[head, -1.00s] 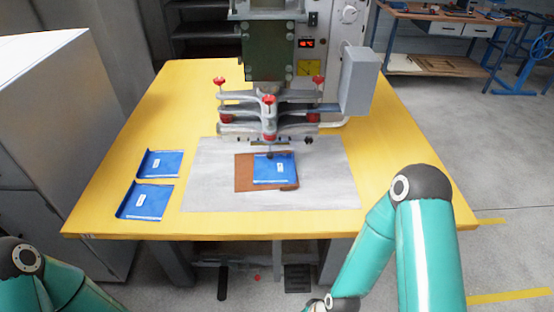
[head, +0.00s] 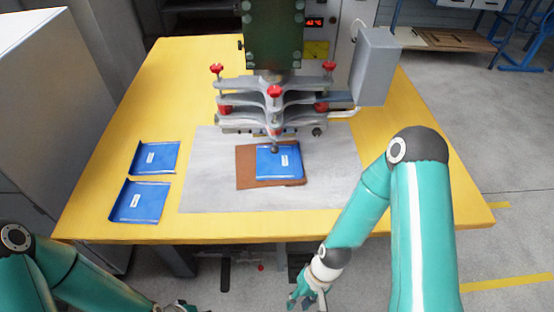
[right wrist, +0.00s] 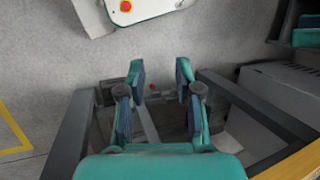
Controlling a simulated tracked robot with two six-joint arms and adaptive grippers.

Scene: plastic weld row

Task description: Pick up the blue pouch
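A flat blue pouch (head: 290,160) with a white label lies on a brown board (head: 246,176) below the press head. Two more blue pouches lie on the left of the yellow table, a far one (head: 163,158) and a near one (head: 150,204). I cannot tell which one the task means. My right gripper (head: 308,298) is low in front of the table's front edge, away from all pouches. The right wrist view shows it (right wrist: 160,76) open and empty, with its fingers apart. My left gripper (head: 180,307) barely shows at the bottom edge, and its fingers cannot be made out.
The press (head: 272,95) with red knobs stands over the grey plate (head: 215,180), close above the middle pouch. A grey box (head: 376,68) juts out at its right. A pale cabinet (head: 45,90) stands left of the table (head: 430,170). The table's right side is clear.

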